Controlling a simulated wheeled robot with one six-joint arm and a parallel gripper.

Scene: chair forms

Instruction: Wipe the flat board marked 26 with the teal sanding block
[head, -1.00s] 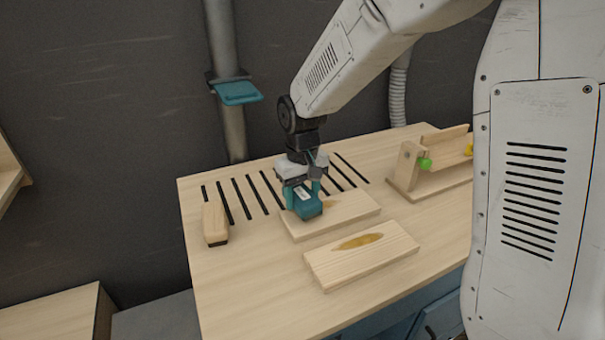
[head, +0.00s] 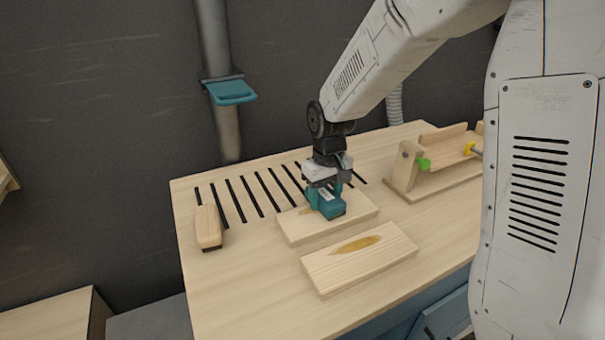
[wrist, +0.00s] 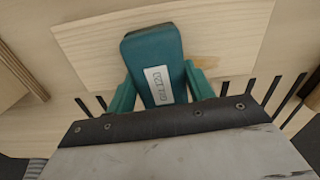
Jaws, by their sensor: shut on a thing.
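My gripper (head: 328,193) is shut on the teal sanding block (head: 332,208) and holds it over the rear flat board (head: 300,229). The block appears to rest on the board's top, right of its middle. In the wrist view the block (wrist: 153,60) sits between the teal fingers, with a pale label on it, and the board (wrist: 85,40) lies beneath. A brownish stain (head: 305,211) shows left of the block on the rear board. A second flat board (head: 325,270) with a larger amber stain (head: 357,244) lies in front. I cannot read a number on either board.
A wooden-handled brush or block (head: 208,226) stands at the table's left over dark slots (head: 250,196). The worktable (head: 235,300) is bare at front left.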

